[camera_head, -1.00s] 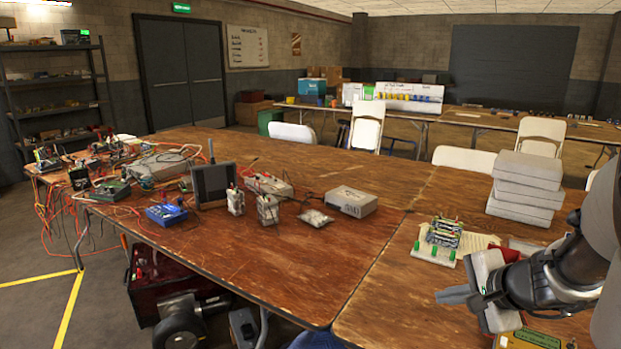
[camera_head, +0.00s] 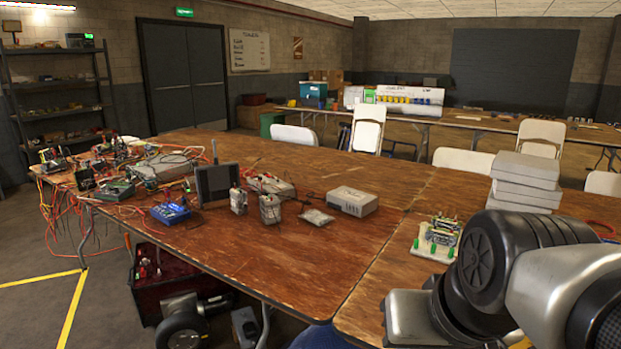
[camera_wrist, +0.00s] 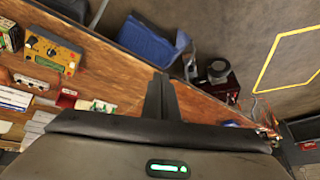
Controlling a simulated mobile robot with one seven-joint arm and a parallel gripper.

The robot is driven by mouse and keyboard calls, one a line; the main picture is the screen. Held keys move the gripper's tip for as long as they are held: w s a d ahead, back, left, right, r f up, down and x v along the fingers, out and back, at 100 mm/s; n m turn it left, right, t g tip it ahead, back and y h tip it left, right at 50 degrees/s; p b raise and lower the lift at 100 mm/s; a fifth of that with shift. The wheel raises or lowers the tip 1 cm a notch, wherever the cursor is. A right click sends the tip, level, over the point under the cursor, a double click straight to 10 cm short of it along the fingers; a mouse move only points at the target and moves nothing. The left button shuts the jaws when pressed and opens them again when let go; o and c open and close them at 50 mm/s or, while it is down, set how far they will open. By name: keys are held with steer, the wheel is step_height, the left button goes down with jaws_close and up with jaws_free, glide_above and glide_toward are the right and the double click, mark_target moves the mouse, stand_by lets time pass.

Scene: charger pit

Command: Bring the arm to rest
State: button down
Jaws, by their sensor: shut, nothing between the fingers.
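My arm fills the lower right of the head view, folded over the near right part of the wooden table (camera_head: 290,250). In the wrist view my gripper (camera_wrist: 162,80) shows as dark fingers close together with nothing between them. It points past the table's edge, with the floor beyond. In the head view the fingertips cannot be made out behind or beside the arm links.
A circuit board with green feet (camera_head: 437,240) and a stack of grey boxes (camera_head: 525,182) are near my arm. The wrist view shows a yellow instrument (camera_wrist: 45,50) on the table and a blue chair (camera_wrist: 150,40) below. A grey box (camera_head: 351,201) stands further left.

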step_height(320, 180, up, 23)
steer(key=s+p, duration=0.2)
steer(key=p, duration=2.1)
steer(key=shift+d+r+n+h, duration=0.15)
steer(key=shift+d+n+h, duration=0.15)
steer(key=shift+d, duration=0.15)
